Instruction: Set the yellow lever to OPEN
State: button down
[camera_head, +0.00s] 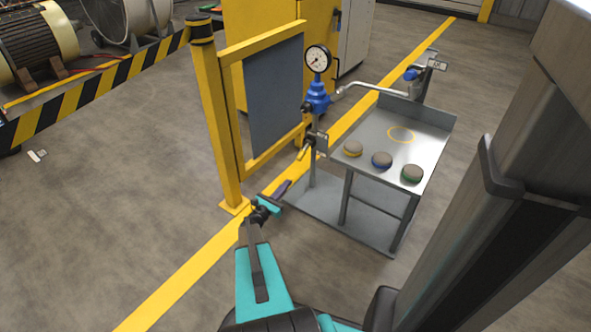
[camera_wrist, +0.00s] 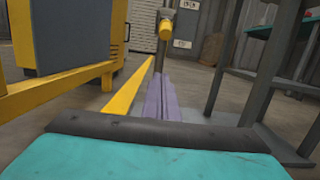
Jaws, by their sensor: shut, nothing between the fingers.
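The yellow lever (camera_head: 303,150) sits low on the upright of a stand, under a blue valve body (camera_head: 317,97) with a round gauge (camera_head: 318,60). In the wrist view a yellow cylindrical end (camera_wrist: 165,30), which looks like this lever seen nearly end-on, shows on the grey post above my fingers. My gripper (camera_head: 284,187) is shut and empty, in front of and below the lever and apart from it. Its purple fingers (camera_wrist: 159,97) point toward the post. A small label plate (camera_wrist: 182,43) is beside the lever; its lettering is too small to read.
A grey metal table (camera_head: 425,140) joins the stand on the right and bears three round knobs or pucks. A yellow guard frame (camera_head: 217,125) stands close on the left. A yellow floor line (camera_head: 180,288) runs past the stand. Open floor (camera_head: 110,215) lies at the left.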

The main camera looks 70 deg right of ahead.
aim_at(304, 151)
jog(key=b+x, duration=0.4)
jog(key=x, duration=0.6)
jog(key=shift+w+a+r+b, duration=0.1)
jog(key=shift+a+r+b, duration=0.3)
jog(key=shift+r, duration=0.45)
jog(key=shift+w+a+r+b, duration=0.2)
jog(key=shift+a+r, duration=0.3)
jog(key=shift+r, duration=0.35)
jog(key=shift+w+a+r, duration=0.1)
jog(key=shift+w, duration=0.05)
